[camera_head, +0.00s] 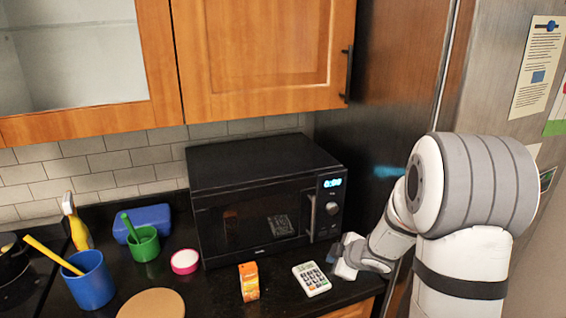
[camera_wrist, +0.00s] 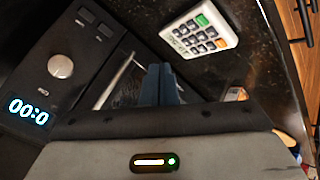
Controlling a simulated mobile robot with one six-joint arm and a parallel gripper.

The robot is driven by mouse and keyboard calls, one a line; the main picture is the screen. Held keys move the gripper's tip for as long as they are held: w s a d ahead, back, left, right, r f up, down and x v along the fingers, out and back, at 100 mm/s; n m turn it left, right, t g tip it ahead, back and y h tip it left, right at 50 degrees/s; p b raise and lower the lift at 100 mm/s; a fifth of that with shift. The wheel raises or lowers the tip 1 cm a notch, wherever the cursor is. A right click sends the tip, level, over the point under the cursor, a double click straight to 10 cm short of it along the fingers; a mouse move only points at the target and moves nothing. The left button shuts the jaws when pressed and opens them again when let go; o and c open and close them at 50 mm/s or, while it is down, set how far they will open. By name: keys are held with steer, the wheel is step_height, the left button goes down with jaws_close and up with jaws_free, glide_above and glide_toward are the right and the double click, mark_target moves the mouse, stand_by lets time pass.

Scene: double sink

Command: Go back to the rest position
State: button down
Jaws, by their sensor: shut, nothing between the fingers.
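My gripper (camera_head: 341,254) is at the right end of the black counter, close to the front right corner of the microwave (camera_head: 245,225). In the wrist view its blue fingers (camera_wrist: 161,84) are together with nothing between them. The microwave door is shut, and its display and knob (camera_wrist: 61,66) show at the left of the wrist view. My arm comes in from the right in the head view. A white keypad (camera_head: 311,278) lies on the counter just left of my gripper, apart from it. It also shows in the wrist view (camera_wrist: 199,36).
An orange carton (camera_head: 249,282) stands left of the keypad. Further left are a pink-rimmed tub (camera_head: 185,261), a green cup (camera_head: 144,244), a blue cup (camera_head: 90,280), a blue box (camera_head: 142,222) and a yellow spray bottle (camera_head: 78,224). Wooden cabinets (camera_head: 262,55) hang above; a fridge (camera_head: 385,120) stands right.

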steer(key=s+d+r+m+h, duration=0.5)
steer(key=s+r+m+h, duration=0.1)
steer(key=s+r+m, duration=0.4)
steer(key=s+a+r+m+g+y, duration=0.1)
steer(key=s+a+m+g, duration=0.1)
steer(key=s, duration=0.7)
steer(key=s+a+r+m+g+y+b, duration=0.1)
steer(key=s+a+m+g, duration=0.1)
steer(key=s+a, duration=0.3)
steer(key=s+g, duration=0.1)
steer(key=s, duration=0.3)
steer(key=shift+s+r, duration=0.25)
steer(key=shift+r, duration=0.05)
